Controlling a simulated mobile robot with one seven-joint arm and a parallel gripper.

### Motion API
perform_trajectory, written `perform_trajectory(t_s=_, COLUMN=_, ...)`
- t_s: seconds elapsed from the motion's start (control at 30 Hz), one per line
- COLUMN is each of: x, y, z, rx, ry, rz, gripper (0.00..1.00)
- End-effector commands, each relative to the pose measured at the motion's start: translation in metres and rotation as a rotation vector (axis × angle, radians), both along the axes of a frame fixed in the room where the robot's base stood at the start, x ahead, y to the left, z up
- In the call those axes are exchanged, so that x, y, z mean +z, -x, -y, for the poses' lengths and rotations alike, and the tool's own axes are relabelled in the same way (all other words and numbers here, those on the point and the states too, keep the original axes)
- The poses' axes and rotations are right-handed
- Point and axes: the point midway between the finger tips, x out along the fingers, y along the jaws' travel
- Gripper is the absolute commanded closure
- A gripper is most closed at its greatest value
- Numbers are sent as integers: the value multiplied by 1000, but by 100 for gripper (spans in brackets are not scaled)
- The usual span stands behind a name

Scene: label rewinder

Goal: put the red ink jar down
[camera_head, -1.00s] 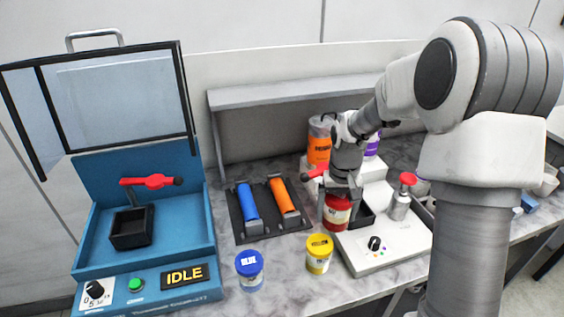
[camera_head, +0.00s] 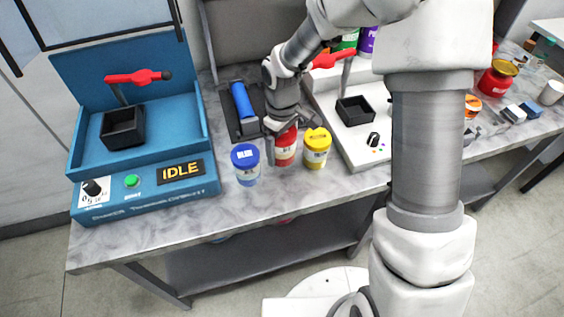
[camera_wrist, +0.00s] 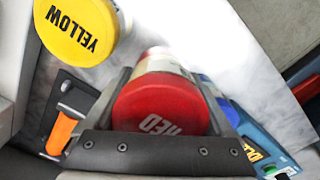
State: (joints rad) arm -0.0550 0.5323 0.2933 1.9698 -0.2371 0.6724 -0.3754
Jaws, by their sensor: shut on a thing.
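The red ink jar (camera_head: 286,150) has a red lid and a pale label band. My gripper (camera_head: 284,130) is shut on it from above, and the jar is upright between the blue and yellow jars. In the wrist view the red lid marked RED (camera_wrist: 160,108) sits between the fingers. I cannot tell whether the jar's base touches the marble counter (camera_head: 225,205). The blue ink jar (camera_head: 246,165) stands close at its left. The yellow ink jar (camera_head: 317,149) stands close at its right and also shows in the wrist view (camera_wrist: 80,28).
A black tray with a blue roller (camera_head: 243,102) lies behind the jars. A white machine (camera_head: 360,140) with a black cup stands at the right. The counter in front of the jars is clear.

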Motion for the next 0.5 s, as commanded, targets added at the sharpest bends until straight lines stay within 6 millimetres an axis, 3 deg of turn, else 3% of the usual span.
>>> perform_trajectory(t_s=0.5, x=-50, y=-1, z=0, rx=-1, ry=0, rz=3, gripper=97)
